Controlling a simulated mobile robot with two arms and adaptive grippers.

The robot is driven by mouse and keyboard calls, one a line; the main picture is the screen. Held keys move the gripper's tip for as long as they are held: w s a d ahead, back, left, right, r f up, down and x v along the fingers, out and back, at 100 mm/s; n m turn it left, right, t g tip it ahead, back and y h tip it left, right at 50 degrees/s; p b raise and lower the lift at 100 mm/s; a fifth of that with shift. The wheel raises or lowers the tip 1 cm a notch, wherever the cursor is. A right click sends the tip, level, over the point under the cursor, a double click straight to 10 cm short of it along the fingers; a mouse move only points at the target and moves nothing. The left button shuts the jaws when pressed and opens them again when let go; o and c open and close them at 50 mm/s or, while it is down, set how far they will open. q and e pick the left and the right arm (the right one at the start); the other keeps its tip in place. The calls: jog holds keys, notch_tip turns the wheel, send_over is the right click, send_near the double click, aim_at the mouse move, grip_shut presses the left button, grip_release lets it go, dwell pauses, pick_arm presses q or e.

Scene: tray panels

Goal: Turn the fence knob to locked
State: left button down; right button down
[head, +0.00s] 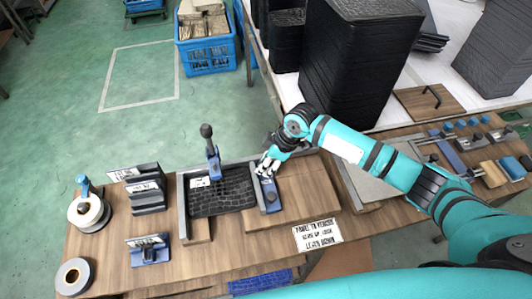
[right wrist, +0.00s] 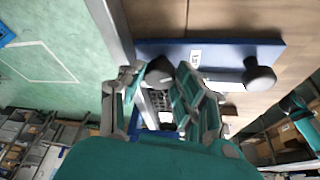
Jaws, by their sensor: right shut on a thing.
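A blue plate (head: 265,186) is fixed beside the right edge of the black textured panel (head: 222,192). It carries two dark knobs. One knob (head: 271,197) at its near end is free; it also shows in the right wrist view (right wrist: 259,76). My right gripper (head: 266,168) is at the far end of the plate. In the right wrist view its fingers are around the other dark round knob (right wrist: 158,70), shut on it. A small white label (right wrist: 195,57) sits on the plate between the knobs; its marking is too small to read. My left gripper is not in view.
A toggle clamp with an upright black handle (head: 207,131) stands at the panel's back edge. Black blocks (head: 146,192) and tape rolls (head: 88,210) are to the left. Tall black tray stacks (head: 345,55) rise behind my right arm. A sign (head: 317,234) lies in front.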

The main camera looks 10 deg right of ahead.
jog(key=m+p, duration=0.1)
jog(key=m+t+p, duration=0.1)
jog(key=p, duration=0.1)
jog(key=shift+s+a+r+m, duration=0.1)
jog(key=shift+r+m, duration=0.2)
jog(key=shift+r, duration=0.05)
jog(key=shift+f+m+t+h+p, duration=0.2)
jog(key=shift+m+t+h+p, duration=0.25)
jog(key=shift+m+p, duration=0.7)
jog(key=c, duration=1.2)
grip_release()
jog(key=shift+f, duration=0.1)
jog(key=v, duration=1.2)
jog(key=shift+a, duration=0.15)
